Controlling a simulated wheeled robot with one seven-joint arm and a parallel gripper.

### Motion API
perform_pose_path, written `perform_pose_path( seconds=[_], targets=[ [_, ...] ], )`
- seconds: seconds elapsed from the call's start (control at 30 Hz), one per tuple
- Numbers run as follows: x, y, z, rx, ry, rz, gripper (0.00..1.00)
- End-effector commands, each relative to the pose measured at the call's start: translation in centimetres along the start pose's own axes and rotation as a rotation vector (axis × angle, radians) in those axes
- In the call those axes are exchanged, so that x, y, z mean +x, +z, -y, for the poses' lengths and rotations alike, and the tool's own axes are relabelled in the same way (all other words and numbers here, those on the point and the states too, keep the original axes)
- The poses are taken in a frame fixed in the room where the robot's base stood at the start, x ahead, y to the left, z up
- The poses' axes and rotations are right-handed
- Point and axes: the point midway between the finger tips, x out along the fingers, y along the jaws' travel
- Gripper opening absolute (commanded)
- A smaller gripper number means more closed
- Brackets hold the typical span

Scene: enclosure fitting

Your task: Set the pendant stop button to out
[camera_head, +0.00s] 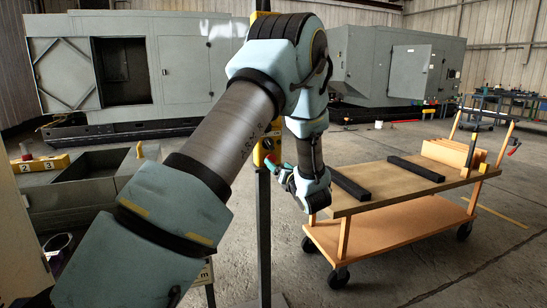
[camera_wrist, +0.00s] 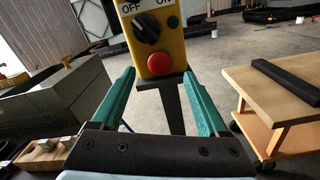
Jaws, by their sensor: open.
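The yellow pendant box (camera_wrist: 172,50) hangs upright on a dark post in the wrist view. Its red stop button (camera_wrist: 158,64) faces me near the bottom of the box. I cannot tell whether the stop button is in or out. My gripper (camera_wrist: 158,85) is open, its two green fingers on either side below the box and apart from it. In the head view my arm mostly hides the pendant box (camera_head: 257,152); my gripper (camera_head: 275,166) points towards it.
A wooden cart (camera_head: 400,195) with black bars on top stands to the right. A grey open bin (camera_head: 75,187) and a yellow numbered block (camera_head: 40,164) are at the left. Large grey enclosures (camera_head: 180,62) stand behind. Open floor lies around the post (camera_head: 264,230).

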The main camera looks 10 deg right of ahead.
Motion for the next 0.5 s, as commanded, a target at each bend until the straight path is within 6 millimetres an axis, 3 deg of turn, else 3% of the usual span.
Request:
perform_pose_path(
  seconds=[0.2,0.5],
  targets=[
    [3.6,0.2,-0.1,0.001,0.001,0.0,0.78],
    [5.3,0.0,0.0,0.001,-0.001,0.0,0.78]
  ],
)
